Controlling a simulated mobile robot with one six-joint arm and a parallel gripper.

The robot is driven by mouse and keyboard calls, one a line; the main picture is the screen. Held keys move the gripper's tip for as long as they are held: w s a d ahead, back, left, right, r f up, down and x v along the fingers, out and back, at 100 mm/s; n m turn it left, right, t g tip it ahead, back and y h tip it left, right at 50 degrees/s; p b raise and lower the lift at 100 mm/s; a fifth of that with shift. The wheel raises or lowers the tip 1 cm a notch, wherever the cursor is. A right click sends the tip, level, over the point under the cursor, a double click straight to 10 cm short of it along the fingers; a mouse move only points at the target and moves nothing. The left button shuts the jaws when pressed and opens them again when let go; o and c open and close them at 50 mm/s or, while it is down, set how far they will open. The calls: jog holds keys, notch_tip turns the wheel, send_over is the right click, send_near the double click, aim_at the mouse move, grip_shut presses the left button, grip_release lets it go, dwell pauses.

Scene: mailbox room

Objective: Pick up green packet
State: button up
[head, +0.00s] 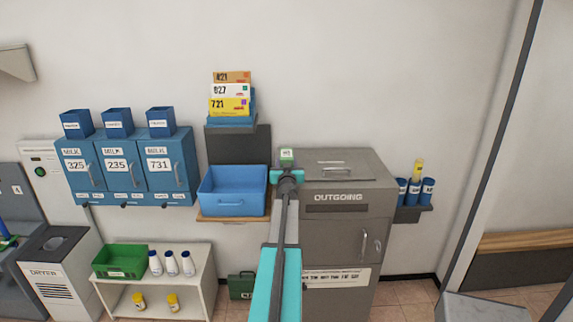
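A small green packet with a pale label (287,157) shows in the head view at the back left corner of the grey OUTGOING cabinet (345,225). My gripper (287,174) is teal and lies directly in front of the packet, at the cabinet's left edge. The gripper covers the packet's lower part. I cannot tell whether the fingers touch the packet, whether they are open or shut, or whether the packet rests on the cabinet.
A blue tray (234,209) sits on a shelf just left of my gripper. Stacked boxes (230,92) stand above it. Blue lockers (128,165) are on the left wall. Blue cups (414,192) stand on a right shelf. A green case (241,285) is on the floor.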

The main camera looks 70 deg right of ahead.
aim_at(286, 154)
jog(key=shift+r+p, duration=1.3)
jog(key=shift+r, duration=0.5)
jog(key=shift+a+r, duration=0.1)
jog(key=shift+a, duration=0.1)
jog(key=r+p+v, duration=0.1)
jog(key=v, duration=1.4)
jog(key=shift+s+a, duration=0.25)
jog(key=shift+r, duration=0.1)
jog(key=shift+w, duration=0.1)
